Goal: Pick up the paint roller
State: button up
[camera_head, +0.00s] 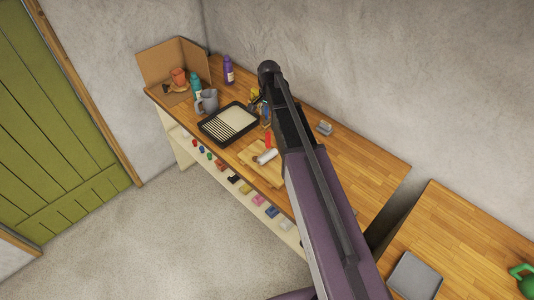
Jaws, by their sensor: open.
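The paint roller (267,156) lies on a light wooden board (248,161) on the workbench. It has a white roller sleeve, and a red part that looks like its handle shows just behind it. My arm crosses the picture from the lower right up to the bench's back, just right of the roller, and covers part of the bench there. My gripper cannot be made out; the arm seems to hide it.
A black paint tray (215,133) lies left of the board, with a grey mug (207,102), teal bottle (196,86) and purple bottle (229,70) behind. A cardboard divider (160,62) stands at the far left. Small coloured items line the shelf below.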

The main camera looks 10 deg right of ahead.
aim_at(268, 139)
jog(key=shift+f, duration=0.15)
notch_tip(268, 139, down, 8)
jog(key=b, duration=0.8)
jog(key=shift+f+b, duration=0.15)
jog(key=shift+b, duration=0.15)
jog(key=shift+f, duration=0.15)
dwell(0.5)
jog(key=shift+w+a+f+b, duration=0.1)
jog(key=shift+f+b, duration=1.15)
jog(key=shift+b, duration=0.1)
jog(key=shift+w+f+b, duration=0.1)
jog(key=shift+f+b, duration=1.15)
jog(key=shift+b, duration=0.05)
grip_shut()
